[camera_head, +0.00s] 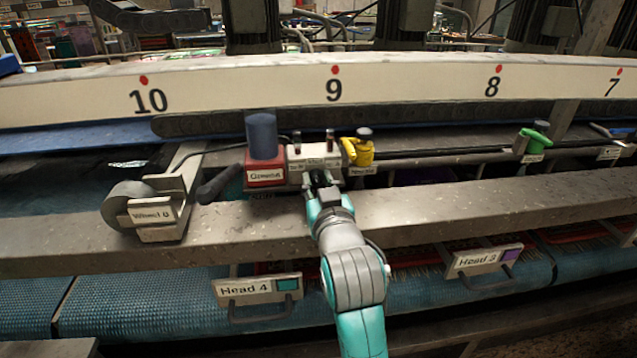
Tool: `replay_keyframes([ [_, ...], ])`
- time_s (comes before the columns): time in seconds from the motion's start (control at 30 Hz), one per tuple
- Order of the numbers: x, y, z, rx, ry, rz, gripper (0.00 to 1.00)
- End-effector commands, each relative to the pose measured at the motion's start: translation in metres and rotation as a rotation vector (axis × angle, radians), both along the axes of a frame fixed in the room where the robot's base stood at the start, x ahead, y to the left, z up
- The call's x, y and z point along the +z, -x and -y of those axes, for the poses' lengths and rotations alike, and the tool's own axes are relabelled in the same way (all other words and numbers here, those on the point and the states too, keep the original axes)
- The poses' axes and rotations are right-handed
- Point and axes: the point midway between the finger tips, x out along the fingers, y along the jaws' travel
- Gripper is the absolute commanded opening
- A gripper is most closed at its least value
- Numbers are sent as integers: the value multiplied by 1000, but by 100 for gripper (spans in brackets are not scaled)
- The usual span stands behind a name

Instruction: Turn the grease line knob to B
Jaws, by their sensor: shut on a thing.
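A pale box (303,154) with small dark lettering stands on the far side of the grey beam, with two short dark posts on top. Its lettering is too small to read. My gripper (320,180) is at the front face of this box, shut on what appears to be the grease line knob. The fingers hide the knob, so its pointer and setting cannot be made out.
A red block (265,173) with a dark blue cylinder is close left of the box. A yellow valve (361,150) is close right. A grey reel (140,208) stands farther left, and a green-handled valve (533,143) farther right. The grey beam (450,212) runs below.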

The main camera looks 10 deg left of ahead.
Motion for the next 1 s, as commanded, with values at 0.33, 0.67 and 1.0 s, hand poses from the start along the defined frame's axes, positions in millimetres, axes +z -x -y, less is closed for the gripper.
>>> replay_keyframes([
  [0.33, 1, 0, -1, 0, 314, 91, 0],
  [0.67, 1, 0, -1, 0, 573, 165, 0],
  [1.0, 0, 1, -2, 0, 722, 208, 0],
])
